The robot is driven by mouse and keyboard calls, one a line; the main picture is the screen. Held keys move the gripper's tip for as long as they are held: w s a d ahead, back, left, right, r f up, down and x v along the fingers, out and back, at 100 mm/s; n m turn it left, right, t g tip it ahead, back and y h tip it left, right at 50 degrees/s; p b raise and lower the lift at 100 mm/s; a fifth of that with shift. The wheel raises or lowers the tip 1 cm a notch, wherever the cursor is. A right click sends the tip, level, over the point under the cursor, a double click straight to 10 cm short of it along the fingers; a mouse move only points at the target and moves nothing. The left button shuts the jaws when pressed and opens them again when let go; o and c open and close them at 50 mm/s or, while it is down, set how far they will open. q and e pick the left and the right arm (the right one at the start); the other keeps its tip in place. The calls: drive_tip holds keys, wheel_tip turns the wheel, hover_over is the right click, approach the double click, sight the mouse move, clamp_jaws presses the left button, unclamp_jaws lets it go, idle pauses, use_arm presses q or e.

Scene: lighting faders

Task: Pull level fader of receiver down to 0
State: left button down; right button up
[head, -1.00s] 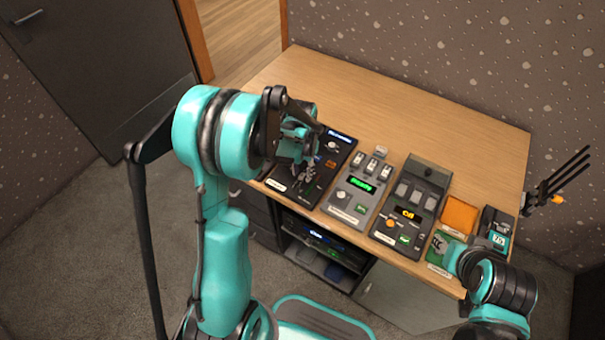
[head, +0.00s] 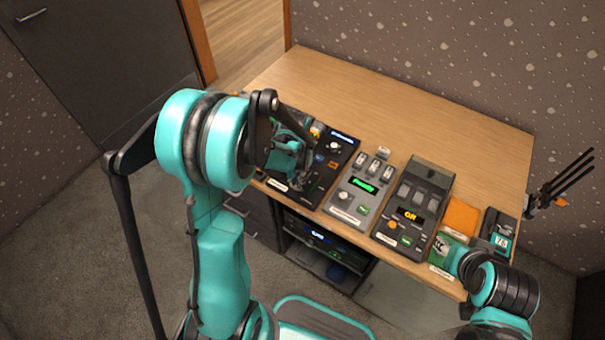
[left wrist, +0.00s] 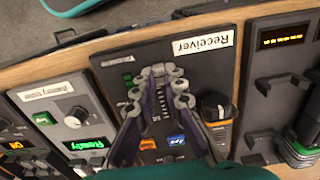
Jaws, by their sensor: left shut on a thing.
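The receiver (head: 341,150) is a dark panel at the left of the row on the desk. My left gripper (head: 299,180) is over this panel. In the left wrist view the gripper's fingertips (left wrist: 161,82) are close together at the label end of a marked slot scale (left wrist: 160,108). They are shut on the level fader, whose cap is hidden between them. My right gripper is not in view.
To the right stand a grey unit with a green display (head: 363,184), a dark unit with an orange display (head: 411,215), an orange pad (head: 461,215) and a small device with a number display (head: 500,240). The back of the wooden desk (head: 400,115) is clear.

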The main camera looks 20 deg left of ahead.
use_arm(q)
drive_tip(key=shift+s, duration=0.2)
drive_tip(key=c, duration=1.6)
unclamp_jaws()
drive_tip(key=shift+s, duration=0.1)
wheel_tip(320, 180, up, 12)
drive_tip(key=s+d+r+t, duration=0.1)
drive_tip(key=s+d+t, duration=0.1)
drive_tip(key=s, duration=0.1)
drive_tip(key=s+d+r+n+t, duration=0.1)
drive_tip(key=s+d+r+t, duration=0.1)
drive_tip(key=s, duration=0.2)
drive_tip(key=s+d+r+t, duration=0.2)
drive_tip(key=s+d+t, duration=0.1)
drive_tip(key=s, duration=0.1)
drive_tip(key=shift+n, duration=0.3)
